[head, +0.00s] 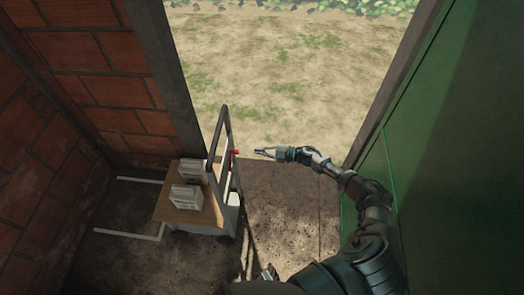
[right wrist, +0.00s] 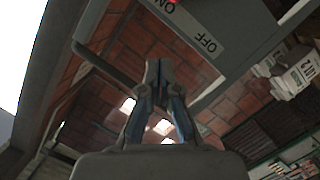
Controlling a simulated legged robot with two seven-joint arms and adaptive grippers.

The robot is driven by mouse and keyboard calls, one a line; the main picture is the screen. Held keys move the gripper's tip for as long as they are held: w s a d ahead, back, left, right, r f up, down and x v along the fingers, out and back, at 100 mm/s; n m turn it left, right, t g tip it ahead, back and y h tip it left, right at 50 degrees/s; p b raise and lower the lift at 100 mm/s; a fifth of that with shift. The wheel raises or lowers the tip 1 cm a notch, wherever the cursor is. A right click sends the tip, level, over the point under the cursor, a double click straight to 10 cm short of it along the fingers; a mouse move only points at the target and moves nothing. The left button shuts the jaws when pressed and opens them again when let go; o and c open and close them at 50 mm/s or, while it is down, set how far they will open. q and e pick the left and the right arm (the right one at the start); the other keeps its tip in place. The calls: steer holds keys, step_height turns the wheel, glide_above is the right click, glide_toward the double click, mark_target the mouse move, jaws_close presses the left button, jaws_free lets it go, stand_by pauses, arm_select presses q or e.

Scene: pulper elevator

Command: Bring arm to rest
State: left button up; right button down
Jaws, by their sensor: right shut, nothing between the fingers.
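My right arm reaches in from the lower right in the head view. Its right gripper (head: 262,152) points left and stands in the doorway, a short gap to the right of a small red part (head: 235,153) by a grey upright frame. In the right wrist view the fingers of the right gripper (right wrist: 160,72) are together with nothing between them. A grey panel marked ON and OFF (right wrist: 208,42) lies beyond them, with a bit of red at the top edge.
A wheeled cart (head: 166,212) with a grey handle frame (head: 221,130) carries pale boxes (head: 186,196) at the left. A brick wall (head: 95,60) bounds the left and a green door panel (head: 455,150) the right. Open sandy ground (head: 290,70) lies beyond the doorway.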

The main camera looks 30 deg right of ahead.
steer(key=shift+s+d, duration=0.25)
steer(key=shift+d, duration=0.1)
steer(key=shift+a+r, duration=0.15)
steer(key=shift+a, duration=0.2)
